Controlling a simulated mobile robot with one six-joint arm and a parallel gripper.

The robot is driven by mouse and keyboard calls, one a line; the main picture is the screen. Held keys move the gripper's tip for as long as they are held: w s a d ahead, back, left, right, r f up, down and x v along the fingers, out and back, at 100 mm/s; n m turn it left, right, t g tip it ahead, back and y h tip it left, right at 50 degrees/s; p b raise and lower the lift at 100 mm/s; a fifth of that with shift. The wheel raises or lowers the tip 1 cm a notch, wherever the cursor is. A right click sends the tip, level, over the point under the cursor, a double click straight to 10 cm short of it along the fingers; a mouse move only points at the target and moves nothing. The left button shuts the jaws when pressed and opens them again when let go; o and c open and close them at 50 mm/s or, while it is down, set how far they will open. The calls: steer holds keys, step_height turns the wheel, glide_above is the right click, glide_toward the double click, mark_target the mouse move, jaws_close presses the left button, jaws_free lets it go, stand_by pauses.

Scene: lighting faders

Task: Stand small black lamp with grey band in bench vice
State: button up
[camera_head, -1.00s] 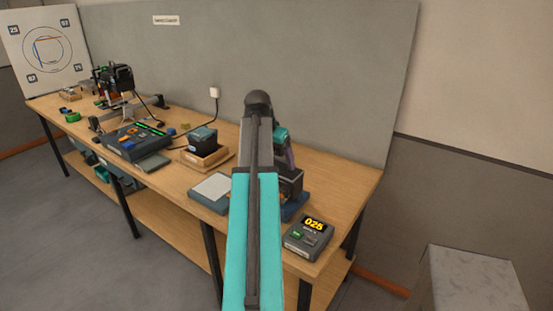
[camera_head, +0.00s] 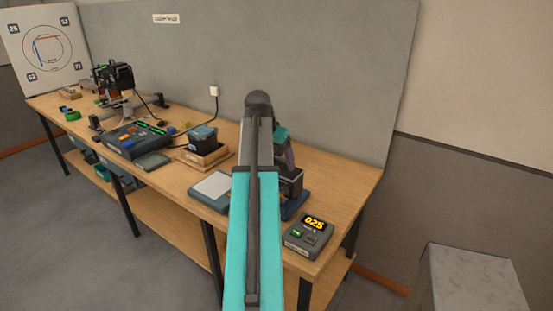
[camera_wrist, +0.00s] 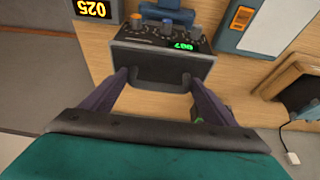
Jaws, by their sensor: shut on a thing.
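In the wrist view my gripper (camera_wrist: 160,88) has its two purple fingers closed on opposite sides of a dark, boxy body, which I take to be the small black lamp (camera_wrist: 160,72). A black panel with an orange knob, other knobs and a green readout adjoins it; I cannot tell whether it is one piece with the lamp. No grey band can be made out clearly. In the head view my arm hides much of this area. A dark block (camera_head: 291,181) shows below the purple finger, above a blue base (camera_head: 296,205) that may be the bench vice. Contact between them is unclear.
A grey device reading 025 (camera_head: 308,236) stands at the bench's right end. Left of my arm are a flat blue-grey panel (camera_head: 211,189), a wooden tray (camera_head: 189,157) holding a dark box, and a control desk (camera_head: 135,138). A grey block (camera_head: 470,283) stands right of the bench.

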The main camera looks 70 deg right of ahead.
steer(key=shift+f+b, duration=0.3)
steer(key=shift+f, duration=1.2)
stand_by(1.8)
steer(key=o, duration=1.3)
steer(key=shift+f, duration=0.15)
steer(key=shift+r+p, duration=2.55)
steer(key=shift+r, duration=1.55)
steer(key=shift+a, duration=0.1)
